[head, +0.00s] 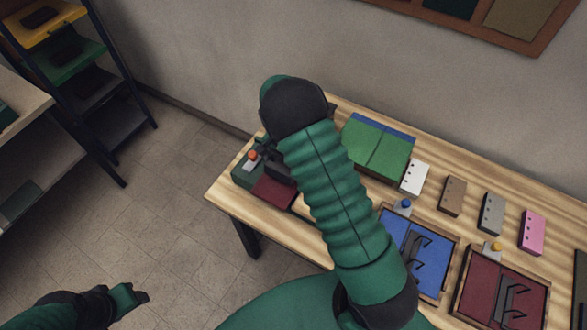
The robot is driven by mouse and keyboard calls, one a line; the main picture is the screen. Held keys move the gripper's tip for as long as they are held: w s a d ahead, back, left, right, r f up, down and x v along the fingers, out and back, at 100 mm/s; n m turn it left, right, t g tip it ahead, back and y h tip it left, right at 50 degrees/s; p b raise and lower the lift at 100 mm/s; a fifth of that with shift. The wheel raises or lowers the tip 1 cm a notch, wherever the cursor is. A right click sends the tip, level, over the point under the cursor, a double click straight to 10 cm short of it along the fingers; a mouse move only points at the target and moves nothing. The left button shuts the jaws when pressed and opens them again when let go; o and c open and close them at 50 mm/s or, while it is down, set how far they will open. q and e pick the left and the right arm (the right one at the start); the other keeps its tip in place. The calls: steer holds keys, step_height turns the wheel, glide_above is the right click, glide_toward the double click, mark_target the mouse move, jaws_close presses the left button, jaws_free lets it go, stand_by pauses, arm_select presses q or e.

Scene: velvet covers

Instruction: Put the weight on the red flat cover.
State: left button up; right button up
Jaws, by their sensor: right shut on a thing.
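My right arm reaches across the table, and its gripper (264,150) is at the table's left end, largely hidden behind the forearm. It is shut on a dark thing (281,169), which I take to be the weight; its shape is mostly covered. A dark red flat cover (272,191) lies just below that gripper, partly hidden by the arm. I cannot tell whether the held thing touches it. Another dark red panel (479,285), with a black handle, lies at the right front. My left gripper (134,295) is low at the left, over the floor, away from the table.
An orange-red button (252,155) is beside the right gripper. A green cover (377,146), a blue panel (405,240) with black handles, and white (414,178), brown (452,195), grey (491,213) and pink (532,232) blocks stand on the table. A shelf rack (121,183) stands left.

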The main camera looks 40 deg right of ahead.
mark_target(282, 171)
steer(key=shift+w+a+r, duration=0.15)
steer(key=shift+w+a, duration=0.05)
steer(key=shift+w, duration=0.15)
step_height(282, 171, down, 3)
steer(key=shift+s+a+p, duration=0.1)
steer(key=shift+p, duration=0.5)
steer(key=shift+f, duration=0.3)
steer(key=o, duration=1.8)
steer(key=shift+f, duration=0.1)
steer(key=shift+s, duration=0.15)
